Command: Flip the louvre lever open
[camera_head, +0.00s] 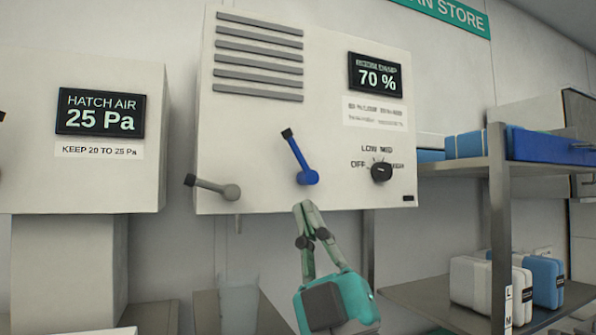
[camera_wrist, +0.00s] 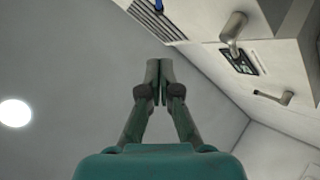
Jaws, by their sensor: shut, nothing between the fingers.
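A white wall box carries louvre slats (camera_head: 258,58) at its upper left. Below them a blue lever (camera_head: 300,160) with a black tip leans up and to the left from its round pivot. A grey lever (camera_head: 214,188) with a dark tip points left, slightly upward, from its pivot. No label shows which lever works the louvre. My gripper (camera_head: 303,206) is shut and empty, its tips just below the blue lever's pivot in the picture; I cannot tell the depth gap. In the wrist view its closed fingers (camera_wrist: 159,68) have a blue piece (camera_wrist: 158,5) beyond them at the top edge.
A black knob (camera_head: 381,171) sits right of the levers, below a 70 % display (camera_head: 376,75). A hatch box with a 25 Pa display (camera_head: 101,112) stands to the left. Shelves with blue and white packs (camera_head: 548,280) are on the right.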

